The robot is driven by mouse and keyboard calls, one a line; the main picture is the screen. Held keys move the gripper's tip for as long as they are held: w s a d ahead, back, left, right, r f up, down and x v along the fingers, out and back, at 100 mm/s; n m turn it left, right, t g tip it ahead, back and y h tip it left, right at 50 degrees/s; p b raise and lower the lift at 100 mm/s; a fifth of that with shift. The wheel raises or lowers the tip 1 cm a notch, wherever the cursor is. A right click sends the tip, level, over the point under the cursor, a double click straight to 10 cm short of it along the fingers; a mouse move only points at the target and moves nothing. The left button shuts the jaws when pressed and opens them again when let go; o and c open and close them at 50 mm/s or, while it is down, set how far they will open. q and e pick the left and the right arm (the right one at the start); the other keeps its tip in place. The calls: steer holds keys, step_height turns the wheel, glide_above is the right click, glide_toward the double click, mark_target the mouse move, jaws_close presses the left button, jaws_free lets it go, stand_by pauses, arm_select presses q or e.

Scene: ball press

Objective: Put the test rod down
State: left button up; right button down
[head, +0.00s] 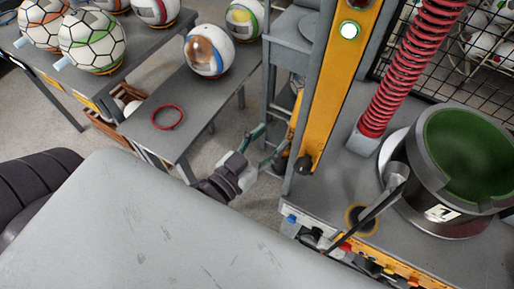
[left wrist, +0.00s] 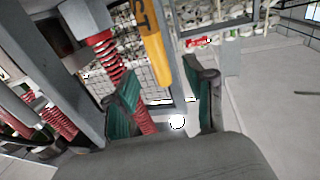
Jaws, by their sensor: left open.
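My left gripper (head: 266,146) is in the middle of the head view, just left of the yellow press column (head: 336,90). Its teal fingers are spread in the left wrist view (left wrist: 162,85), and only background shows between them. No rod is clearly held. A dark slanting bar with a grey end (head: 372,212) shows in front of the green-lined cup (head: 467,150) on the press table. I cannot tell whether this bar is the test rod or a lever. My right gripper is not in view.
A low grey table (head: 190,108) holds a red ring (head: 167,117) and balls, one with an orange-brown window (head: 208,52). More balls stand on the far-left table (head: 45,48). A red spring (head: 405,75) and controls (head: 385,265) are on the press. Floor shows between the tables.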

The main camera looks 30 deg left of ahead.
arm_select(q)
steer(key=shift+b+v, duration=0.5)
steer(key=shift+v, duration=1.65)
steer(key=s+a+f+g+y, duration=0.1)
steer(key=s+f+g, duration=0.15)
steer(key=f, duration=1.05)
steer(key=s+a+f+g+y, duration=0.1)
steer(key=f+g, duration=0.2)
steer(key=f, duration=1.1)
steer(key=s+a+f+g, duration=0.1)
steer(key=s+f+g, duration=0.15)
steer(key=f, duration=1.05)
steer(key=s+a+f+g+y+b, duration=0.1)
steer(key=s+f+g, duration=0.3)
steer(key=s+f, duration=0.6)
steer(key=s+a+f+g+y+b, duration=0.1)
steer(key=s+a+f+g+b, duration=0.1)
steer(key=s+f, duration=0.7)
step_height(320, 180, down, 2)
steer(key=a+g, duration=0.1)
steer(key=g, duration=0.1)
steer(key=shift+s+a+f+g, duration=0.2)
steer(key=shift+s+a+g, duration=0.1)
steer(key=shift+s+a, duration=0.05)
